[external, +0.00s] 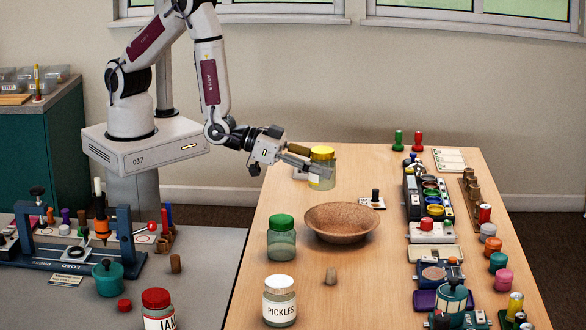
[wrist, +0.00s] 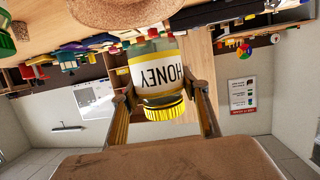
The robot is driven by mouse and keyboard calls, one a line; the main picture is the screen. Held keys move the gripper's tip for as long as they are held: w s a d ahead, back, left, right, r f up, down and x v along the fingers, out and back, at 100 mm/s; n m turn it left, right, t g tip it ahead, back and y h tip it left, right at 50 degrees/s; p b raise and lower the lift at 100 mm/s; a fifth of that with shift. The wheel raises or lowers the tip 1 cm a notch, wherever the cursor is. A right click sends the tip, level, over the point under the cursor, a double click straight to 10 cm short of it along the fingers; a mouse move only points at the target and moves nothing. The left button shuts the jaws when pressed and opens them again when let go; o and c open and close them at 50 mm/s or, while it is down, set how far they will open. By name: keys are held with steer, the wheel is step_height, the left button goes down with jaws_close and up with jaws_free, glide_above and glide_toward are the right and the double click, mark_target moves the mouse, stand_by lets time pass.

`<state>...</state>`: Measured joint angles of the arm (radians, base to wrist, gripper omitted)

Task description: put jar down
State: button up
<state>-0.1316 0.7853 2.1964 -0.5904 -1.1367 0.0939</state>
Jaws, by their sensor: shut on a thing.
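A honey jar (external: 322,172) with a yellow lid is held by my gripper (external: 304,166) over the far left part of the wooden table. In the wrist view the honey jar (wrist: 157,72) shows its label upside down, between the two fingers of my gripper (wrist: 163,98). The fingers are shut on its sides. In the external view the jar looks upright; whether its base touches the table is hard to tell.
A brown bowl (external: 341,236) stands mid-table. A green-lidded jar (external: 281,240) and a white-lidded pickles jar (external: 279,305) stand to its left and front. A red-lidded jar (external: 160,312) is at the bottom. A row of trays and pots (external: 433,200) lines the right side.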

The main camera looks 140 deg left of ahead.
steer(key=w+d+r+m+t+h, duration=0.1)
steer(key=w+d+m+h, duration=0.35)
steer(key=d+h, duration=0.35)
steer(key=w+d+r+m+t+h, duration=0.2)
steer(key=w+d+m+h, duration=0.3)
steer(key=d, duration=0.4)
steer(key=s+d+f+m+g+h, duration=0.4)
steer(key=s+d+m+g+h, duration=0.6)
steer(key=s+d+m, duration=0.3)
steer(key=s+d, duration=0.2)
steer(key=s, duration=0.2)
steer(key=shift+d, duration=0.15)
steer(key=shift+f, duration=0.2)
steer(key=shift+f, duration=3.05)
steer(key=shift+f, duration=1.85)
